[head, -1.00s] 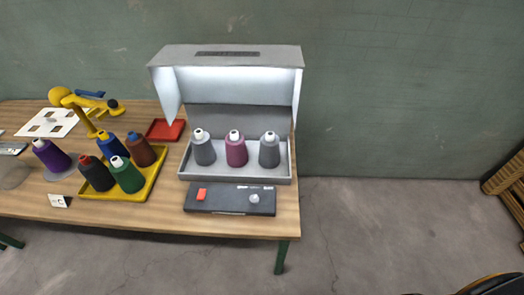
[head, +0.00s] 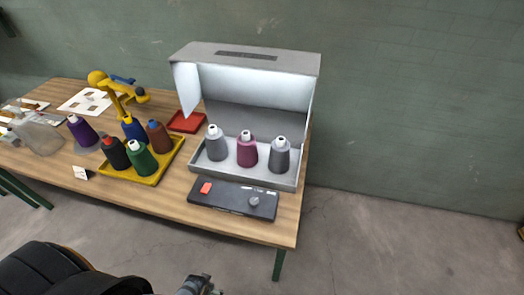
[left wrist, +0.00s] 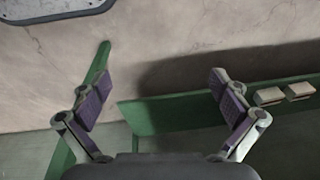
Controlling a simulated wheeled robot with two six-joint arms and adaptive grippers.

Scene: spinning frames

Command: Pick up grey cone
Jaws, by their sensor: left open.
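Two grey cones stand upright in the grey tray of the light box (head: 245,175). The left grey cone (head: 215,146) and the right grey cone (head: 280,158) flank a maroon cone (head: 247,152). In the head view a small part of an arm (head: 195,286) shows at the bottom edge, well short of the table; its fingertips are not clear there. In the left wrist view my left gripper (left wrist: 156,95) is open and empty, with its two fingers wide apart. That view shows floor and green table frame (left wrist: 170,113), no cone. My right gripper is not seen.
A control box (head: 235,200) with a red switch lies before the light box. A yellow tray (head: 150,178) with several cones, a red tray (head: 187,122), a yellow lamp-like device (head: 120,90) and a purple cone (head: 82,131) stand to the left. Floor at right is clear.

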